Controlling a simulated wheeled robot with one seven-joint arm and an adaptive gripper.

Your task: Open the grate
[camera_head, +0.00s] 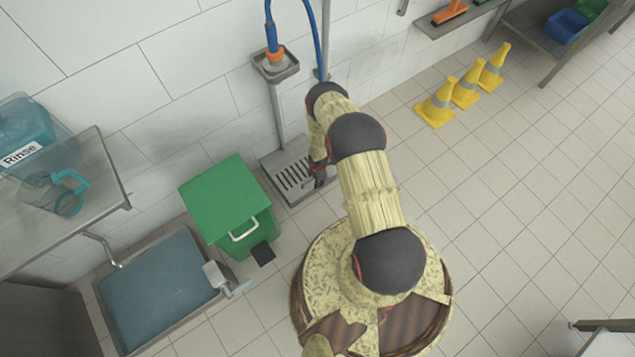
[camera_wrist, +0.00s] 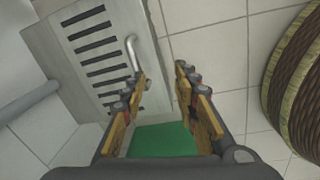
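The grate (camera_head: 290,176) is a grey metal slotted plate, low on the floor at the foot of a stand by the wall. It looks flat and closed. In the wrist view the grate (camera_wrist: 95,45) fills the upper left, with dark slots and a curved metal handle (camera_wrist: 131,52) at its right edge. My gripper (camera_wrist: 160,73) is open and empty, its left fingertip close to the lower end of the handle. I cannot tell whether they touch. In the head view my gripper (camera_head: 319,178) is at the grate's right edge, partly hidden by my arm.
A green bin (camera_head: 228,205) stands just left of the grate, and its green also shows low in the wrist view (camera_wrist: 162,140). A blue hose (camera_head: 270,30) hangs on the stand above. Yellow cones (camera_head: 465,92) stand to the right.

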